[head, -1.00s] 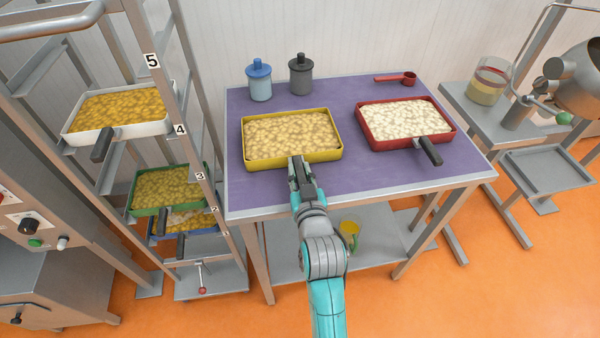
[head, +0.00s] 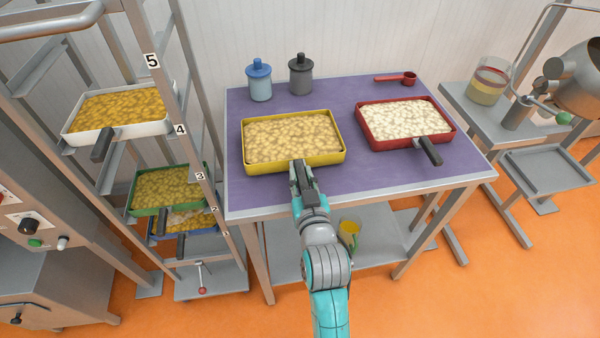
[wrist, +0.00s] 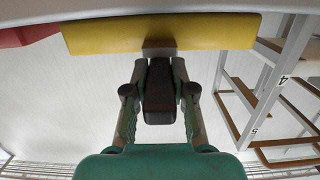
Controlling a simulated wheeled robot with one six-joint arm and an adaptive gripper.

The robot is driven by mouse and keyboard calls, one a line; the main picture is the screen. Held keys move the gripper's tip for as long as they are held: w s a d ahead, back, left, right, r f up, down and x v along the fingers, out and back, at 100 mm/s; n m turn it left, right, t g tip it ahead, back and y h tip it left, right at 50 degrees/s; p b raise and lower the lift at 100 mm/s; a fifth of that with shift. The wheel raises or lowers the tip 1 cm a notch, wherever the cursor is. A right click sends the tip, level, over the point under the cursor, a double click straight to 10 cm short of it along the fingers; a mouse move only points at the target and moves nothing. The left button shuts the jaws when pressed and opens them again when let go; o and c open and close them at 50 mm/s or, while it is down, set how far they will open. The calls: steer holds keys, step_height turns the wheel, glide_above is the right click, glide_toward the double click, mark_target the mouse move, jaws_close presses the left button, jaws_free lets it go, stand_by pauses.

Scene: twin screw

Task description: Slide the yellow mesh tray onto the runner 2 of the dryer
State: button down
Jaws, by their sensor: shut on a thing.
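The yellow mesh tray (head: 255,165), filled with pale pieces, is at the left of the purple table top, level or nearly so. I cannot tell for sure whether it still touches the table. My gripper (head: 301,178) is shut on its dark handle at the near side. In the wrist view the tray's yellow wall (wrist: 215,32) spans the top, with the handle (wrist: 158,95) between the fingers (wrist: 158,85). The dryer rack (head: 165,60) stands at the left, with labels 2 to 5 on its post. A blue tray (head: 207,234) sits low near label 2 (head: 214,209).
A green tray (head: 136,208) and a white tray (head: 68,133) sit higher in the rack. A red tray (head: 410,144) is right of the yellow one on the table (head: 350,185). Blue (head: 260,84) and dark (head: 300,78) jars and a red scoop (head: 408,79) are behind.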

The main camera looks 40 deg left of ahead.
steer(key=f+v, duration=0.2)
steer(key=v, duration=2)
steer(key=shift+s+d+f, duration=0.15)
steer(key=shift+s+d, duration=0.15)
steer(key=shift+s, duration=0.15)
